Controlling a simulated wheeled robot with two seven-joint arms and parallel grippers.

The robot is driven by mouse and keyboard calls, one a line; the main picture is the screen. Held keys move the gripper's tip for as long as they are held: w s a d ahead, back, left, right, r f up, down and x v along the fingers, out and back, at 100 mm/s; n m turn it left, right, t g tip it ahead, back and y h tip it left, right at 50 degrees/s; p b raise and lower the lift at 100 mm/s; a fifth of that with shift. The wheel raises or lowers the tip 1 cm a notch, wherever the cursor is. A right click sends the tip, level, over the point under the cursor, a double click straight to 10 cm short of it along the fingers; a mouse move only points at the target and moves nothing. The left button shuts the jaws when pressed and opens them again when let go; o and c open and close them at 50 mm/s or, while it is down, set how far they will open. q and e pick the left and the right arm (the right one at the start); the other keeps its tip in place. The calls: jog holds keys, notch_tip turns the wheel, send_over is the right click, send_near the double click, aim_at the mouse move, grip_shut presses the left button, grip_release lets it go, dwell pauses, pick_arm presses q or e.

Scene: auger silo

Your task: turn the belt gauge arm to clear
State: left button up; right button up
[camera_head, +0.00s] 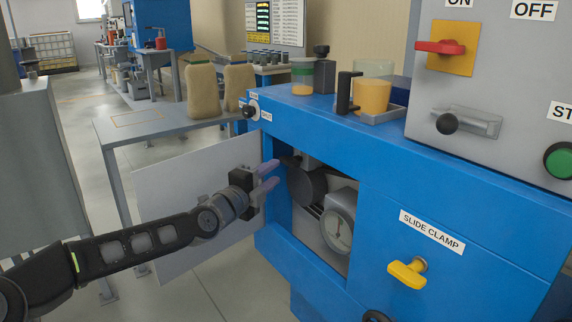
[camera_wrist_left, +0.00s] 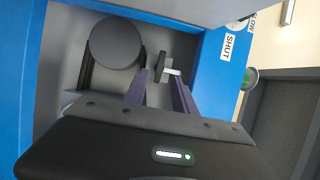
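My left gripper (camera_head: 270,175) reaches in from the left at the open front of the blue machine's cavity. Its two purple fingers are apart, and they also show in the left wrist view (camera_wrist_left: 160,88). A small dark lever with a pale pin (camera_wrist_left: 162,68), possibly the belt gauge arm, lies between or just beyond the fingertips; I cannot tell whether they touch it. A dark round drum (camera_head: 306,186) sits inside the cavity, left of the lever in the left wrist view (camera_wrist_left: 115,43). My right gripper is not in view.
An open grey door panel (camera_head: 165,215) stands behind my left arm. The blue machine (camera_head: 400,165) carries a yellow slide clamp knob (camera_head: 408,272), and cups and a black handle (camera_head: 347,92) stand on top. A small selector knob (camera_head: 248,111) is at the cavity's upper left.

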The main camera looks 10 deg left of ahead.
aim_at(286, 164)
pick_arm(q)
jog(key=p+x, duration=0.1)
jog(key=x, duration=0.6)
grip_shut()
dwell(0.3)
